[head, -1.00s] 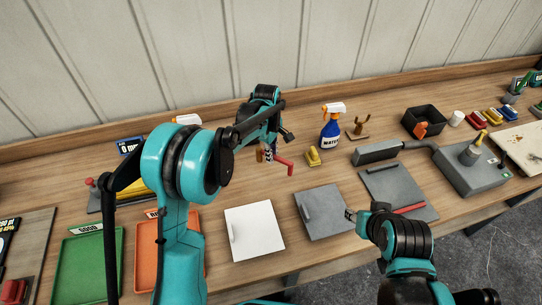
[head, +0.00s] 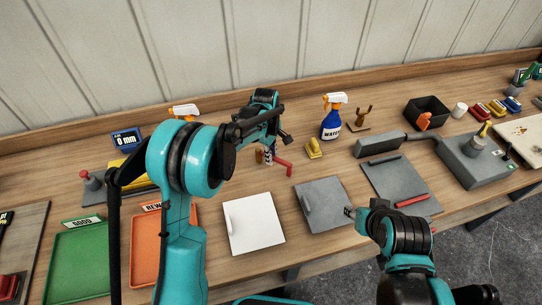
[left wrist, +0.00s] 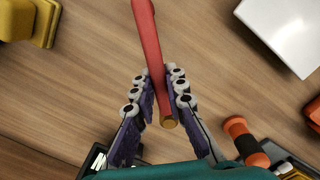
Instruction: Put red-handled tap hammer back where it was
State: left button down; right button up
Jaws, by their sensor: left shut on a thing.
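The red-handled tap hammer shows as a red handle (head: 283,167) in the head view, sticking out to the right of my left gripper (head: 269,153) above the table. In the left wrist view the red handle (left wrist: 150,55) runs up out of the picture between the two fingers of my left gripper (left wrist: 163,100), its tan end towards me. The left gripper is shut on it. The hammer's head is not clear in either view. My right gripper (head: 350,211) is over the edge of a grey mat; its jaws are too small to read.
A wooden forked stand (head: 359,120) is at the back, right of a blue spray bottle (head: 331,122). A yellow block (head: 314,149) stands near the left gripper. White (head: 253,226), grey (head: 326,204) and dark (head: 404,187) mats lie in front. An orange-handled object (left wrist: 244,138) lies below the gripper.

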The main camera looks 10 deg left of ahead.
pick_arm(q)
jog(key=shift+f+b, duration=0.45)
jog(key=shift+f, duration=0.15)
jog(key=c, duration=1.5)
grip_release()
jog(key=shift+o, duration=0.2)
jog(key=shift+r, duration=0.15)
notch_tip(320, 180, up, 12)
jog(key=s+a+r+m+t+b, duration=0.15)
jog(key=s+a+r+m, duration=0.25)
jog(key=s, duration=0.4)
jog(key=s+a+f+m+t, duration=0.2)
jog(key=s+m, duration=0.1)
jog(key=s, duration=0.2)
jog(key=s+a+f+m+t+b, duration=0.1)
jog(key=s+a+f+m+t, duration=0.1)
jog(key=s, duration=0.4)
jog(key=s+a+f+m+t+b, duration=0.1)
jog(key=s+f+m+t, duration=0.1)
jog(key=s+m, duration=0.2)
jog(key=shift+s+a+f+m+y, duration=0.3)
jog(key=shift+s+a+y, duration=0.1)
jog(key=shift+s, duration=0.85)
